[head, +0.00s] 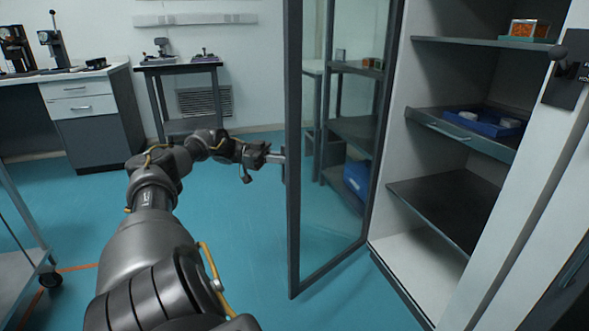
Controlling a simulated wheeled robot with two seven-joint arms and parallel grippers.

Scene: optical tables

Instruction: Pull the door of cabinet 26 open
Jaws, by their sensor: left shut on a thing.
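The cabinet door (294,200) is a dark-framed glass door that stands wide open, swung out to the left of the cabinet. The cabinet (432,75) is white outside with grey shelves inside; I cannot read a number on it. My left gripper (276,158) is at the door's outer edge, shut on the door handle (284,166), which is partly hidden by the fingers. My left arm reaches forward from the bottom of the view. My right gripper is not in view.
In the cabinet, a blue tray (485,124) is on a shelf and orange-filled boxes (524,28) are on the top one. A small dark table (180,66) and a drawer bench (92,110) stand behind. A wheeled cart (20,270) is at left. Blue floor between is clear.

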